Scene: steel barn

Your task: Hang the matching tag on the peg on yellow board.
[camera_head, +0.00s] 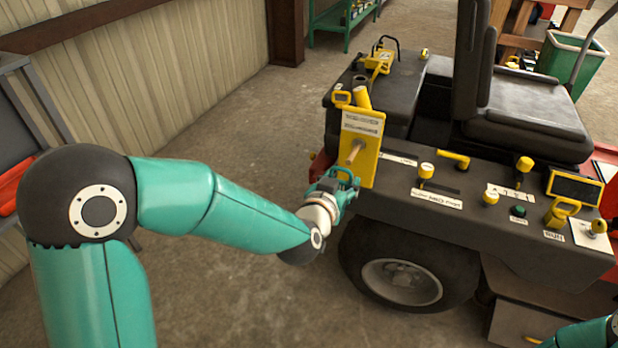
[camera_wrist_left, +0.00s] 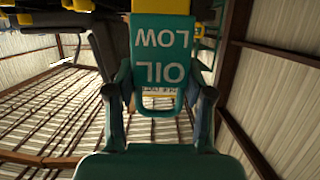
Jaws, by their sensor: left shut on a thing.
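A teal tag (camera_wrist_left: 160,48) reading "OIL LOW", upside down in the left wrist view, is between the fingers of my left gripper (camera_wrist_left: 160,90). My left gripper (camera_head: 344,186) is shut on it. In the head view the tag is hard to tell from the teal fingers. The yellow board (camera_head: 371,154) stands upright at the machine's near left corner, with white labels too small to read. A wooden peg (camera_head: 355,151) sticks out of its face. The gripper is just below the peg, and I cannot tell whether the tag touches the board. My right gripper is out of view.
The dark machine deck right of the board carries yellow knobs (camera_head: 427,170), a yellow handle (camera_head: 561,212) and a small screen (camera_head: 575,187). A seat (camera_head: 525,115) and a large wheel (camera_head: 400,280) are close by. The concrete floor (camera_head: 240,130) left of the machine is clear.

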